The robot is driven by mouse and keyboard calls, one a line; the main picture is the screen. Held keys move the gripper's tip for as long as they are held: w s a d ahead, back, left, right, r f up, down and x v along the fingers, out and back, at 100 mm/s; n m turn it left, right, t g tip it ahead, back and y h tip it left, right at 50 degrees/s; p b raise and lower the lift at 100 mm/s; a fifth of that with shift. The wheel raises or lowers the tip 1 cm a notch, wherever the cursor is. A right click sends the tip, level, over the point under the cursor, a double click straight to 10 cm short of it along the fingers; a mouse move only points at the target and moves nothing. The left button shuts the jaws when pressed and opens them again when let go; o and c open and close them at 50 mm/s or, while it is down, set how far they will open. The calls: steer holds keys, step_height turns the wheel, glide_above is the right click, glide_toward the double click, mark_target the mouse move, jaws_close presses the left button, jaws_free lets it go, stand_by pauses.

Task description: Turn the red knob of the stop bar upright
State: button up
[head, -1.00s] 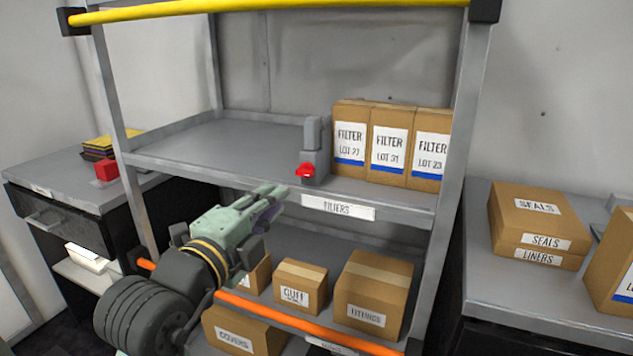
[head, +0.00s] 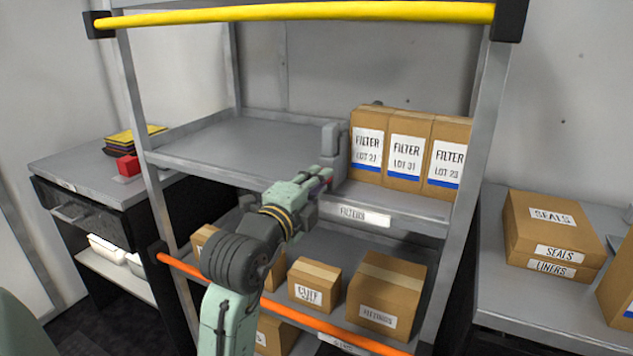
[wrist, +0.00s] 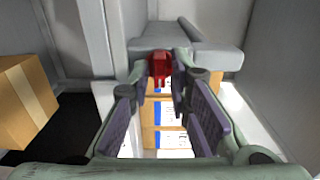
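The stop bar (head: 330,142) is a grey upright block on the middle shelf, just left of the filter boxes. It also shows in the wrist view as a grey body (wrist: 205,54). Its red knob (wrist: 160,66) shows in the wrist view between the fingertips, near their far ends. In the head view my gripper hides nearly all of the knob. My gripper (head: 326,178) is at the shelf's front edge, in front of the stop bar. Its fingers are apart in the wrist view (wrist: 160,72), one on each side of the knob. I cannot tell whether they touch it.
Filter boxes (head: 405,155) stand close to the right of the stop bar. A yellow rail (head: 300,12) crosses above and an orange rail (head: 310,320) below. Boxes (head: 378,295) sit on the lower shelf under my arm. The middle shelf's left part (head: 240,148) is bare.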

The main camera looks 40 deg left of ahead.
steer(key=shift+c, duration=0.2)
jaws_close()
stand_by(0.3)
steer(key=shift+n+p, duration=1.65)
steer(key=shift+n, duration=7.35)
steer(key=shift+f, duration=0.1)
